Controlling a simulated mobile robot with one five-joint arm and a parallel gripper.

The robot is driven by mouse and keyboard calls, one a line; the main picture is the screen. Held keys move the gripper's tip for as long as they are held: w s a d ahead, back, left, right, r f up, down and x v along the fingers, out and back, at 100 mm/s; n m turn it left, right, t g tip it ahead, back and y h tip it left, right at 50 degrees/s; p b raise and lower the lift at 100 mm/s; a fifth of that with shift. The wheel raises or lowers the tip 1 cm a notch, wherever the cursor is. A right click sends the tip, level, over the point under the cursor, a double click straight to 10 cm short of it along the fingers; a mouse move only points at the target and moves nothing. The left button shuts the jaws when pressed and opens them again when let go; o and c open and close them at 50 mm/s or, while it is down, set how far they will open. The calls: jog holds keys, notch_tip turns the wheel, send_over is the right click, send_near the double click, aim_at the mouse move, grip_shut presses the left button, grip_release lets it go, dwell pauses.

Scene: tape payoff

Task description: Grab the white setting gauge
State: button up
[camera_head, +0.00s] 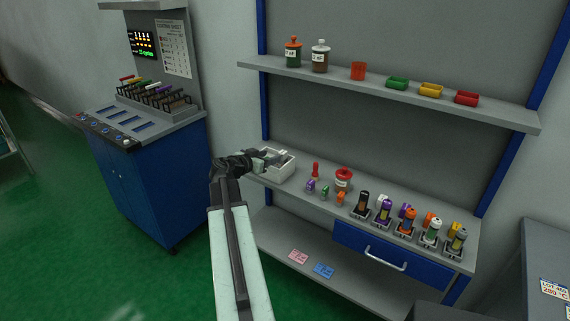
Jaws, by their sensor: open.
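My gripper (265,157) is open at the left end of the middle shelf, over or beside a white open-topped bin (284,168). The gripper and arm partly hide the bin, and I cannot tell what lies in it. I cannot pick out the white setting gauge for certain. A slim white piece (153,87) lies among several coloured-handled pieces in the rack on the blue cabinet at the left, well apart from my gripper. Whether it is the gauge is too small to tell.
The middle shelf (328,200) holds a red-lidded jar (344,179), small coloured pieces and several spools in holders. A drawer (385,256) is shut below. The upper shelf (330,73) carries bottles and coloured bins. Green floor (60,220) is clear at the left.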

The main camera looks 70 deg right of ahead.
aim_at(282, 153)
jog(key=b+x, duration=0.1)
jog(key=x, duration=0.3)
jog(key=b+x, duration=0.1)
jog(key=x, duration=0.3)
jog(key=shift+s, duration=0.25)
jog(key=shift+a+r, duration=0.1)
grip_shut()
